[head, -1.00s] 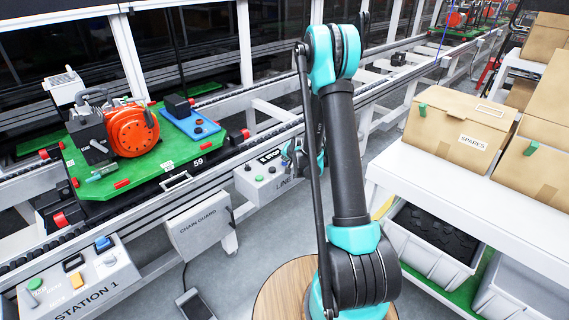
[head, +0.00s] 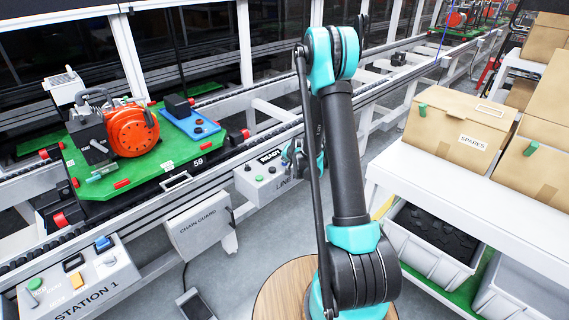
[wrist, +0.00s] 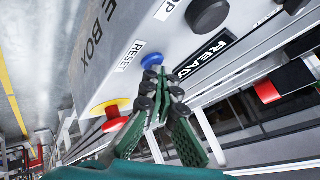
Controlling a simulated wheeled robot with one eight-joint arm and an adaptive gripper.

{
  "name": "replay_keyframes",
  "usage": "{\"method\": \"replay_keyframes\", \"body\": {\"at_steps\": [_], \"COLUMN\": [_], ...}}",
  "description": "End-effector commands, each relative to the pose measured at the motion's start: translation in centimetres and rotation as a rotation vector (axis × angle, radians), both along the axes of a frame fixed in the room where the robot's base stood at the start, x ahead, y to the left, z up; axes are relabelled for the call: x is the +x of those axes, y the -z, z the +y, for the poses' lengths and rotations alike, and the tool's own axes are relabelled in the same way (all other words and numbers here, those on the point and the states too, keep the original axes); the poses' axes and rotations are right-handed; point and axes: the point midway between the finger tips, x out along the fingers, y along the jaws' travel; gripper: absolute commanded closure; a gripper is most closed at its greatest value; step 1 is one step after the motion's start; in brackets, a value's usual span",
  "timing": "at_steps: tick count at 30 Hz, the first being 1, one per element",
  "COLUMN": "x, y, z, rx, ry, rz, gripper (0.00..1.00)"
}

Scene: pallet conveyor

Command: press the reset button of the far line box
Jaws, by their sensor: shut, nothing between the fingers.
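The far line box (head: 262,194), grey and lettered LINE, stands beside the conveyor in the head view, its right part hidden by my arm. In the wrist view the box (wrist: 108,75) fills the upper middle. Its blue button (wrist: 152,60), labelled RESET, is just beyond my fingertips. My gripper (wrist: 154,82) is shut and empty, its tips at the button's near edge; I cannot tell whether they touch it. The box's display (wrist: 205,55) reads READY.
The green pallet (head: 150,190) with an orange motor sits on the conveyor. A station 1 box (head: 85,285) and a chain guard (head: 198,230) stand nearer.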

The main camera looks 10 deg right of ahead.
Motion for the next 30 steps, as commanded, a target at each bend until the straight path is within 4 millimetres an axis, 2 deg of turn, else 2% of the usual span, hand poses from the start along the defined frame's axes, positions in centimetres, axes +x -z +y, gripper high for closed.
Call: {"method": "replay_keyframes", "body": {"at_steps": [12,23,30], "x": [-0.1,0.0,0.0], "y": [-1.8,-2.1,-4.1], "z": [0.0,0.0,0.0], "rx": [0.000,0.000,0.000], "ry": [0.000,0.000,0.000], "rz": [0.000,0.000,0.000], "gripper": [1.00,1.00,1.00]}}
